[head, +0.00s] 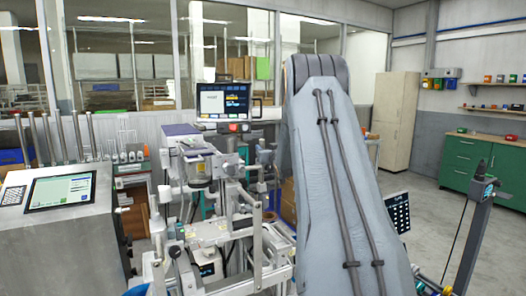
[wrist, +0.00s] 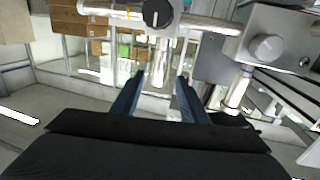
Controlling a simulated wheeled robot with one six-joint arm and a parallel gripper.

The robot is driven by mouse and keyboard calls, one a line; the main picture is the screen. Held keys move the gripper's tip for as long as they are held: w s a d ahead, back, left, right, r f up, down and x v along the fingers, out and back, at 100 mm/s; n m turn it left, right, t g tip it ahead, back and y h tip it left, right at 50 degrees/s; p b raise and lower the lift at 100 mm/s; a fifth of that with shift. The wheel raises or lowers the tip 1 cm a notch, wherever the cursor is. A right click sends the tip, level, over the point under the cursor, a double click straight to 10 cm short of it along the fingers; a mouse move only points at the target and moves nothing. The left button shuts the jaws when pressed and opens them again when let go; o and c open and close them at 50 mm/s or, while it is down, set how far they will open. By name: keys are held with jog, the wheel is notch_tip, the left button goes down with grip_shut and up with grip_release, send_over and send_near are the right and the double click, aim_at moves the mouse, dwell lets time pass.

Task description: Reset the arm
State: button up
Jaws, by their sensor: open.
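My arm (head: 335,185) rises large through the middle of the head view, with a grey cover and dark cables along it. It hides part of the machine and the room behind. My gripper is not seen in the head view. In the wrist view my gripper (wrist: 161,78) has its two dark blue fingers apart, with nothing between them. Metal rods and a block with a dark knob (wrist: 157,13) show beyond the fingertips. I cannot tell how far off they are.
A metal machine with a screen (head: 223,102) stands left of my arm. A grey console (head: 55,230) with a tablet is at far left. A post with a dark panel (head: 397,213) is at right.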

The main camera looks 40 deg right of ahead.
jog(key=shift+s+a, duration=0.2)
jog(key=shift+s, duration=0.3)
jog(key=shift+r, duration=0.1)
